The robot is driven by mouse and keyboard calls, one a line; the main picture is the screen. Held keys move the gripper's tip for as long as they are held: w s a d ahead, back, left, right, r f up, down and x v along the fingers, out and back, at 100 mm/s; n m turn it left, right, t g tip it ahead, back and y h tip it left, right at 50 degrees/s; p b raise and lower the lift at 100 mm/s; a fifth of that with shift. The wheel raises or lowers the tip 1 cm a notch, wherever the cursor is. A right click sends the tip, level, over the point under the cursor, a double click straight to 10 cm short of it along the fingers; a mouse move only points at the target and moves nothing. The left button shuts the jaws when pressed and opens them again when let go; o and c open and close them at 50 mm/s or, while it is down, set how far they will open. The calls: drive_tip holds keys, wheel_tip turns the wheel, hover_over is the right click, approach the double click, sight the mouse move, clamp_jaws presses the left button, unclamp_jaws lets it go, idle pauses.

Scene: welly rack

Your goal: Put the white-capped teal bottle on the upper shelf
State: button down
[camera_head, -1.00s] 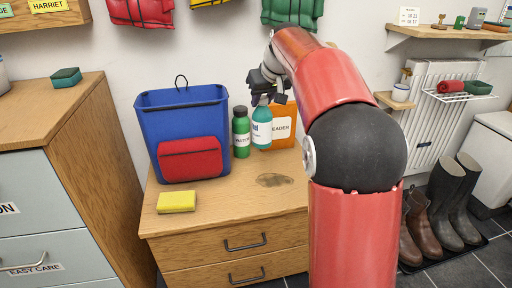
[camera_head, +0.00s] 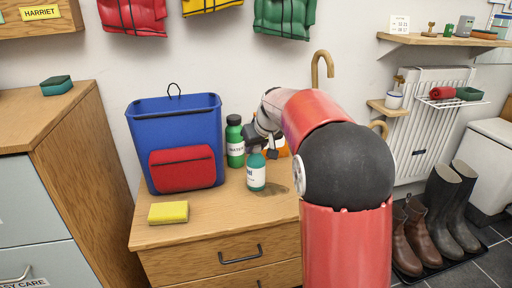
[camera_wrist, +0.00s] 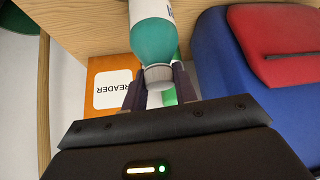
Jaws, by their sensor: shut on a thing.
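The teal bottle (camera_head: 256,174), with a white label, is above or on the wooden drawer top in the head view; I cannot tell whether its base touches the wood. My gripper (camera_head: 257,152) is shut on its top end from above and hides the cap there. In the wrist view the bottle's teal shoulder (camera_wrist: 153,42) and pale ribbed cap (camera_wrist: 158,76) show between my gripper's fingers (camera_wrist: 159,92). The upper shelf (camera_head: 440,41) is a wooden board on the wall at top right, with several small things on it.
A green bottle (camera_head: 235,146) and blue backpack (camera_head: 180,122) stand left of the teal bottle. An orange READER item (camera_wrist: 100,70) is close by. A yellow sponge (camera_head: 168,212) lies in front. A small lower shelf (camera_head: 388,110) and wire rack (camera_head: 462,103) are below the upper shelf.

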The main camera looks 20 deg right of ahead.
drive_tip(key=c, duration=1.1)
unclamp_jaws()
